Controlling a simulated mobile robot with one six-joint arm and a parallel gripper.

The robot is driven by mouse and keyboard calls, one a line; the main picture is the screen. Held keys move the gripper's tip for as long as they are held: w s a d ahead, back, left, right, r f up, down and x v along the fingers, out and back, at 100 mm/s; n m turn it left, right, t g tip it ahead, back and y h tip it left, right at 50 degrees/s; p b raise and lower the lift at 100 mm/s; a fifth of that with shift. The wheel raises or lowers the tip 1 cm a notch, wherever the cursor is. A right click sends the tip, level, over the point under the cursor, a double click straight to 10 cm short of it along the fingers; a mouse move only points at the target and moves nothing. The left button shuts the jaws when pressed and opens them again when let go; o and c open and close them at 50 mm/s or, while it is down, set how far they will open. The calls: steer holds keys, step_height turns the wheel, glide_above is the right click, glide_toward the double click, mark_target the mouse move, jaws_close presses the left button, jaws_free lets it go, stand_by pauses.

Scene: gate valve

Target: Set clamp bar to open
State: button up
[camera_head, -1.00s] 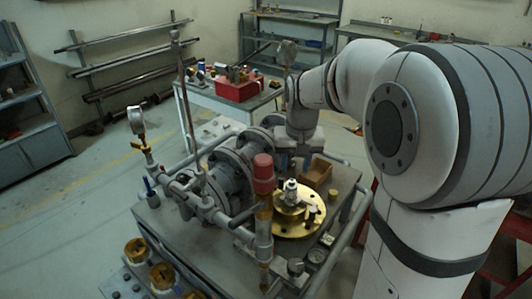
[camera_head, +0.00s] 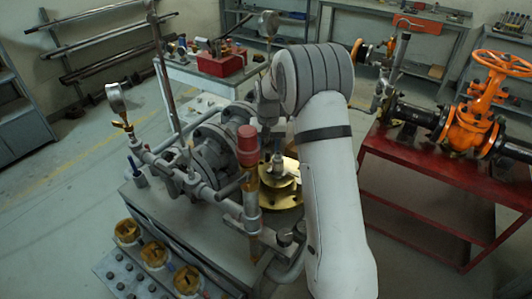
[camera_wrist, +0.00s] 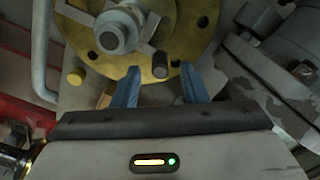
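A round brass flange (camera_wrist: 192,38) with bolt holes and a grey central hub (camera_wrist: 117,32) fills the top of the wrist view. A short dark bar with a rounded end (camera_wrist: 158,62) sticks out beside the hub over the flange; I cannot tell for sure that it is the clamp bar. My gripper (camera_wrist: 162,80) has two blue fingers spread apart, empty, with their tips at the flange's near edge, close to the bar's end. In the head view the brass flange (camera_head: 287,197) is partly covered by my arm, and my fingers cannot be made out.
A red-capped pipe (camera_head: 247,148) stands beside the flange, with grey pipework (camera_head: 212,150) to the left. Brass-rimmed sockets (camera_head: 155,255) line the bench front. A red table (camera_head: 415,185) with an orange valve (camera_head: 483,115) stands at right. Open floor lies at left.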

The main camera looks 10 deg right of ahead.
mark_target(268, 152)
steer(key=shift+f, duration=1.6)
steer(key=shift+c, duration=0.3)
jaws_close()
